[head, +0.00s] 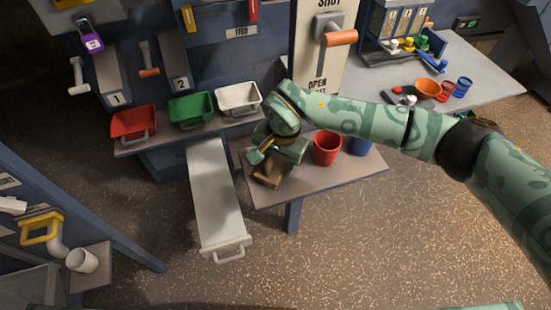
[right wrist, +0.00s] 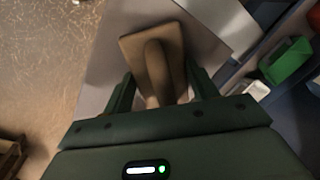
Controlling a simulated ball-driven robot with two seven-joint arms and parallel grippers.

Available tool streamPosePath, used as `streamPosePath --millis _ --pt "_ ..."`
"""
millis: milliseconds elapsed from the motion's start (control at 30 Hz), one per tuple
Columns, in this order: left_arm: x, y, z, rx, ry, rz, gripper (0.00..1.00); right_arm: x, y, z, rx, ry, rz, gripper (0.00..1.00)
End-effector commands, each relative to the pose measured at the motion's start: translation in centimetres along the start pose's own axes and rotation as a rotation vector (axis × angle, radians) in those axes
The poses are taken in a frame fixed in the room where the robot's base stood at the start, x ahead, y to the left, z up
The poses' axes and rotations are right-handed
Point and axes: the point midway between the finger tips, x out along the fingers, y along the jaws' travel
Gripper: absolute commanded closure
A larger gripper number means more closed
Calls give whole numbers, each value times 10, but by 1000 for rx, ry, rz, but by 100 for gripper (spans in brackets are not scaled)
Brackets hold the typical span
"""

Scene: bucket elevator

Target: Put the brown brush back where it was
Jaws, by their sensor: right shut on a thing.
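The brown brush (head: 268,178) is at the left part of the small grey side table (head: 330,180) in the head view. In the right wrist view the brush (right wrist: 152,55) shows a flat rectangular block with a raised handle. My right gripper (head: 272,163) is shut on the brush, with its fingers (right wrist: 160,82) on both sides of the handle. I cannot tell whether the brush touches the table top or is just above it. My left gripper is not in view.
A red cup (head: 326,148) and a blue cup (head: 360,146) stand to the right on the side table. Red (head: 134,122), green (head: 191,109) and white (head: 238,98) bins line the shelf. A metal chute (head: 215,195) lies left of the table.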

Motion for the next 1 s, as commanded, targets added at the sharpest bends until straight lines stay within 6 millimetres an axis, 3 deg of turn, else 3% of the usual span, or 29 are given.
streamPosePath --millis 167,200,267,633,1000 --pt "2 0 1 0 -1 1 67 4 0 0 0 0 0 75" --pt "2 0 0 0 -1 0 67 3 0 0 0 0 0 33" --pt "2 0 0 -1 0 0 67 3 0 0 1 0 0 20" --pt "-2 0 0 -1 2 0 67 -6 -1 0 0 2 -1 20" --pt "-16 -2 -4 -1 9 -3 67 -88 -1 -1 -1 4 -2 20"
